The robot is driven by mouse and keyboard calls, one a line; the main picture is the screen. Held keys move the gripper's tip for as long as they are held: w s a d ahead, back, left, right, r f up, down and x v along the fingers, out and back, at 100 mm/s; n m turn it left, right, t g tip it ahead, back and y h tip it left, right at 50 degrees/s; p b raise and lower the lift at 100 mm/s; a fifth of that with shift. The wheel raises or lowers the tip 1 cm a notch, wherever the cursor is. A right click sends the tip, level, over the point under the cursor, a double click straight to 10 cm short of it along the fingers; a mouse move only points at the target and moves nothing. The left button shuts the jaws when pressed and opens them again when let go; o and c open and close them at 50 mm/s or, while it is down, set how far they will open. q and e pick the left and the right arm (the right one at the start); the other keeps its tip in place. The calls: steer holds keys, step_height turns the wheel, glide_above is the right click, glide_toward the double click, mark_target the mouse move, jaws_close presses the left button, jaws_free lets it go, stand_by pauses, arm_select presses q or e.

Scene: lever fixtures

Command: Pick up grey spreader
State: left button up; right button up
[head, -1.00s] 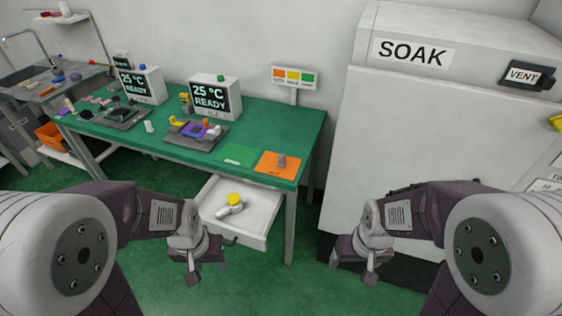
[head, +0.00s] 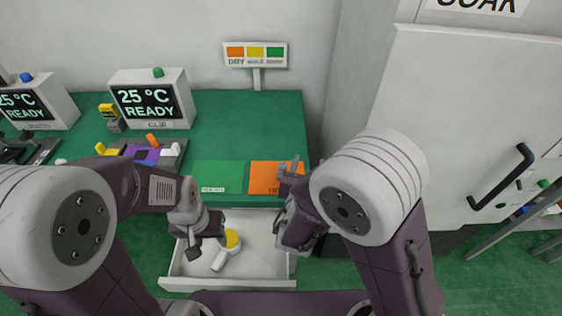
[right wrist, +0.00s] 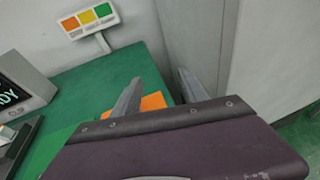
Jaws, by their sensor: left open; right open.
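The small grey spreader (head: 283,171) appears on the orange mat (head: 262,178) at the table's right front corner in the head view. It overlaps with grey finger parts there, so its outline is hard to separate. My right gripper (head: 289,181) is open at the mat, with its fingers close to the spreader; contact cannot be told. In the right wrist view its two fingers (right wrist: 158,95) stand apart. The orange mat (right wrist: 152,103) shows behind the left finger, and the spreader cannot be made out. My left gripper (head: 205,245) is open and empty over the drawer.
A white open drawer (head: 262,265) under the table holds a white piece with a yellow top (head: 232,240). A green mat (head: 218,175) lies left of the orange one. A purple fixture (head: 147,155) is farther left. A large white cabinet (head: 455,110) stands at right.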

mark_target(282, 171)
steer(key=shift+n+y, duration=0.8)
steer(key=a+f, duration=0.1)
steer(key=s+a+f, duration=0.1)
steer(key=a, duration=0.1)
steer(key=a+f+b, duration=0.1)
steer(key=f, duration=0.1)
steer(key=shift+s+a+f, duration=0.1)
steer(key=shift+s+a, duration=0.15)
steer(key=shift+a, duration=0.15)
steer(key=s+a, duration=0.1)
steer(key=s+a+n+y, duration=0.1)
steer(key=shift+s+f+y+b, duration=0.3)
steer(key=shift+s+b, duration=0.05)
steer(key=shift+s, duration=0.05)
steer(key=x, duration=0.4)
steer(key=shift+a, duration=0.15)
steer(key=shift+w, duration=0.2)
steer(key=x, duration=0.5)
steer(key=shift+d+f, duration=0.1)
steer(key=shift+d, duration=0.1)
steer(key=shift+c, duration=0.9)
arm_select(q)
steer(key=f, duration=0.3)
steer(key=shift+s+d, duration=0.2)
steer(key=shift+d, duration=0.1)
arm_select(e)
jaws_close()
